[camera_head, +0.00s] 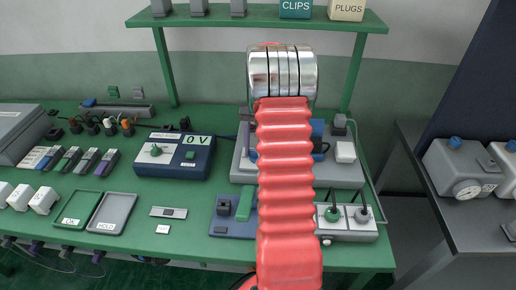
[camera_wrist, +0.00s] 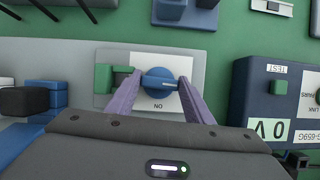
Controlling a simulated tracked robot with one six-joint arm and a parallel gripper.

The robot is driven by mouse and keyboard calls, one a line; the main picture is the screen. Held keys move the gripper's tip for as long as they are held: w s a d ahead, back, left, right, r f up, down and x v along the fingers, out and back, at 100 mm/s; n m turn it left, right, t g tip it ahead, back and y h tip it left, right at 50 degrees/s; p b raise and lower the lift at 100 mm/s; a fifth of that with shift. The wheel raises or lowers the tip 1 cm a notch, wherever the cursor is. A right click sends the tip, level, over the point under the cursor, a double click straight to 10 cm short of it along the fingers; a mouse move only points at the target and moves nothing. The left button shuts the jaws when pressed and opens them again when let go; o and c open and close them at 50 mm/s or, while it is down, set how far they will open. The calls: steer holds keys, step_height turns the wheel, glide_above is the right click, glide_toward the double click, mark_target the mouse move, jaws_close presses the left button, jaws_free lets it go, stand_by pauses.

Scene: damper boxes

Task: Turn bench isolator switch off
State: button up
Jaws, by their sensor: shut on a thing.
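The isolator switch is a round blue knob (camera_wrist: 158,90) on a white label set in a light grey panel (camera_wrist: 215,55), in the wrist view. The letters near the knob appear upside down and look like ON. My gripper (camera_wrist: 159,80) has its two purple fingers closed on the knob's sides, and the knob's raised bar lies across the picture between them. A green block (camera_wrist: 103,77) sits on the panel just left of the fingers. In the head view my red arm sleeve covers the middle of the bench, and the knob and fingertips are hidden.
The dark blue 0 V box (camera_head: 175,155) stands left of my arm; it shows at right in the wrist view (camera_wrist: 270,90). Two trays (camera_head: 110,213) lie at front left. A socket block (camera_head: 348,234) is at front right. A shelf (camera_head: 220,21) crosses above.

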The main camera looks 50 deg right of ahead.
steer(key=shift+w+d+r+n, duration=0.15)
steer(key=shift+d+n, duration=0.1)
steer(key=shift+n, duration=0.25)
steer(key=o, duration=1.1)
steer(key=shift+c, duration=0.2)
steer(key=shift+d, duration=0.1)
steer(key=v, duration=0.7)
steer(key=shift+w+a+r, duration=0.2)
steer(key=shift+a+r, duration=0.1)
steer(key=shift+a, duration=0.05)
